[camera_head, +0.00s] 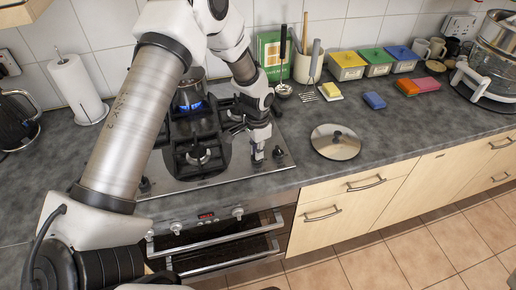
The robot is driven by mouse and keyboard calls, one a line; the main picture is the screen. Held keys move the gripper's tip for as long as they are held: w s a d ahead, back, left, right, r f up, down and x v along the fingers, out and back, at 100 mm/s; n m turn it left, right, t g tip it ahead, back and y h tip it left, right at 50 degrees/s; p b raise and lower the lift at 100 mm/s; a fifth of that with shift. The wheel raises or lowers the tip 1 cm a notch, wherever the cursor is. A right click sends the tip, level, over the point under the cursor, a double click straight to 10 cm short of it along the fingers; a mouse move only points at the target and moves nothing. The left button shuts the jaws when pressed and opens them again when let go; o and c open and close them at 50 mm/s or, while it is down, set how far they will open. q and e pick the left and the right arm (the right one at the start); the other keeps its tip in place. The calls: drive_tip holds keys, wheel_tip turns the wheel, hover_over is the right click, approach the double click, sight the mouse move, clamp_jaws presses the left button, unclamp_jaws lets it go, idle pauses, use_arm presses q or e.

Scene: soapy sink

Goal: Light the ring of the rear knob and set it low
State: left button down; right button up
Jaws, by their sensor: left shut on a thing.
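A blue flame (191,105) burns on the rear ring beneath a metal pot (189,92), partly hidden by my arm. The front burner (198,155) shows no flame. My left gripper (257,155) points down at the hob's right front and is shut on a knob there, which its fingers mostly hide. A dark knob (279,153) stands just right of the fingers, and another (145,185) is at the hob's left front. I cannot tell the gripped knob's angle. My right gripper is not in view.
A metal lid (335,142) lies on the worktop right of the hob. Behind stand a utensil crock (307,66), a ladle (283,90) and lidded boxes (347,66). A paper towel roll (78,88) is left. The worktop's front right is clear.

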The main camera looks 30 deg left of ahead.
use_arm(q)
drive_tip(key=n, duration=0.3)
drive_tip(key=shift+s+n+p, duration=0.1)
drive_tip(key=shift+n+p, duration=0.2)
drive_tip(key=shift+p, duration=0.1)
drive_tip(key=n+p, duration=0.1)
drive_tip(key=n, duration=0.2)
drive_tip(key=shift+n, duration=0.3)
drive_tip(key=n, duration=0.3)
drive_tip(key=shift+s+n+p, duration=0.1)
drive_tip(key=shift+n+p, duration=0.3)
drive_tip(key=shift+a+f+n+p, duration=0.1)
drive_tip(key=shift+n+p, duration=0.45)
drive_tip(key=shift+n, duration=1.25)
drive_tip(key=c, duration=1.2)
unclamp_jaws()
